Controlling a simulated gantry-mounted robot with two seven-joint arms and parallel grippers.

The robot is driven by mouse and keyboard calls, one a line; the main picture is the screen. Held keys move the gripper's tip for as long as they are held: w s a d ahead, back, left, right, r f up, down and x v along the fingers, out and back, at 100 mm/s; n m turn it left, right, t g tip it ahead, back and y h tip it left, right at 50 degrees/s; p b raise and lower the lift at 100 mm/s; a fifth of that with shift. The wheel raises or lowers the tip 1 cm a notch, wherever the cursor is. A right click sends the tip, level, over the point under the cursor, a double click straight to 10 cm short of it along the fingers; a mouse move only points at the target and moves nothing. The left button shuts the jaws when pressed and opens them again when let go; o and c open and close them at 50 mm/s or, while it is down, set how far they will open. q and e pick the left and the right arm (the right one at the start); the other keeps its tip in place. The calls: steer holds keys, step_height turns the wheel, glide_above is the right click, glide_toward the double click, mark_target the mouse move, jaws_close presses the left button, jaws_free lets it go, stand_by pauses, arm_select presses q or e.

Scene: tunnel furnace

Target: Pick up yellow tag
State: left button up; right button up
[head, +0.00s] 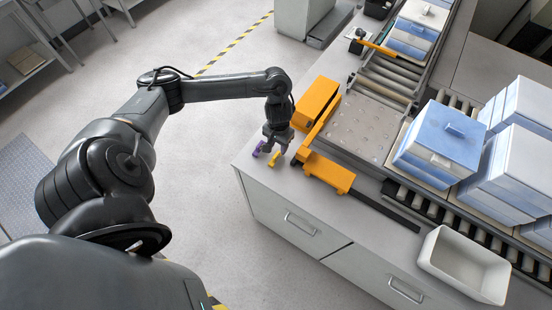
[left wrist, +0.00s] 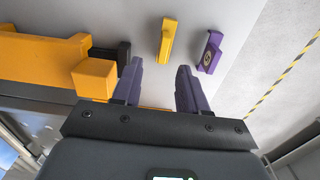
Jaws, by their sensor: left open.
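The yellow tag (head: 274,158) lies on the grey counter near its left corner. It also shows in the left wrist view (left wrist: 167,42), ahead of the fingers and roughly between their lines. A purple tag (head: 258,148) lies beside it and shows to its right in the left wrist view (left wrist: 209,52). My left gripper (head: 272,148) points down over the counter close to both tags. Its two purple fingers (left wrist: 160,82) are spread apart with nothing between them. My right gripper is not in view.
Orange machine parts (head: 327,172) stand on the counter just right of the gripper. A roller conveyor with blue and white boxes (head: 440,142) runs beyond them. An empty white bin (head: 464,264) sits at the lower right. The counter edge is close on the left.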

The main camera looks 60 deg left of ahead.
mark_target(276, 155)
arm_select(q)
step_height(276, 155, down, 2)
steer(key=shift+f, duration=0.1)
steer(key=shift+s+a+f+b, duration=0.1)
steer(key=shift+s+f+b, duration=0.05)
steer(key=shift+f, duration=1.15)
steer(key=shift+s+a+f+b, duration=0.1)
steer(key=shift+s+f+b, duration=0.05)
steer(key=shift+f, duration=1.1)
steer(key=shift+c, duration=0.4)
jaws_close()
